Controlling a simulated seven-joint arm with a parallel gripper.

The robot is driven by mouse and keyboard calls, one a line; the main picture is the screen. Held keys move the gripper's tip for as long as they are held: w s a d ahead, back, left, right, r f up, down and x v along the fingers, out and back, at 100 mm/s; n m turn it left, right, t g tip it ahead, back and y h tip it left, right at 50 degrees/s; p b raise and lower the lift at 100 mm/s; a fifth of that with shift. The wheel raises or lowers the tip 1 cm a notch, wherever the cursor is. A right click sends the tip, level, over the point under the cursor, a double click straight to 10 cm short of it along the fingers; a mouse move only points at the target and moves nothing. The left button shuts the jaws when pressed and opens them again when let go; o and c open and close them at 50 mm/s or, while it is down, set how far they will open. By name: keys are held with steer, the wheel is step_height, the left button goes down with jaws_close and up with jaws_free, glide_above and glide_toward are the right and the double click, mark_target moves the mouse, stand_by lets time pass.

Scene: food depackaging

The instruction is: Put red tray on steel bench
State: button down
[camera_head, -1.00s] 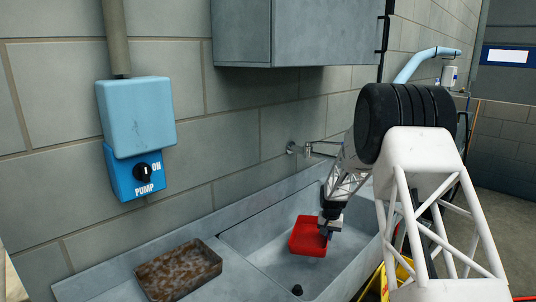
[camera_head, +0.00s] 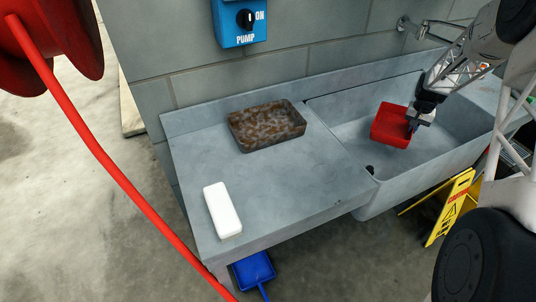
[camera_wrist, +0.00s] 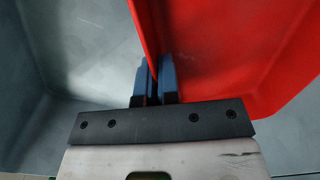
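The red tray (camera_head: 391,124) is inside the sink basin at the right of the head view. My gripper (camera_head: 413,125) is at the tray's right side wall. In the wrist view, the blue fingers of my gripper (camera_wrist: 155,82) are closed on either side of the wall of the red tray (camera_wrist: 215,50). I cannot tell whether the tray rests on the basin floor or hangs just above it. The steel bench (camera_head: 290,185) is the flat grey top left of the basin.
A rusty brown tray (camera_head: 267,126) sits at the bench's back and a white block (camera_head: 222,210) at its front left. The bench between them and the sink (camera_head: 400,175) is clear. A red hose (camera_head: 100,170) crosses the left; a yellow sign (camera_head: 450,207) stands right.

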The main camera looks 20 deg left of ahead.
steer(key=a+n, duration=0.1)
steer(key=s+a+r+n, duration=0.1)
steer(key=a+r+n, duration=0.1)
steer(key=a, duration=0.1)
steer(key=shift+s, duration=0.15)
steer(key=s+a+r+m, duration=0.1)
steer(key=s+a+r, duration=0.4)
steer(key=s+r, duration=0.5)
steer(key=s+a+r+m, duration=0.1)
steer(key=s+a+r, duration=0.45)
steer(key=s, duration=0.85)
steer(key=s+a+m, duration=0.2)
steer(key=s+m, duration=0.2)
steer(key=s, duration=1.4)
steer(key=s+a+m, duration=0.1)
steer(key=s+m, duration=0.3)
steer(key=s, duration=1.5)
steer(key=shift+s+a+f+t+y, duration=0.25)
steer(key=shift+a+f+t+y, duration=0.05)
steer(key=shift+a+f+t, duration=0.15)
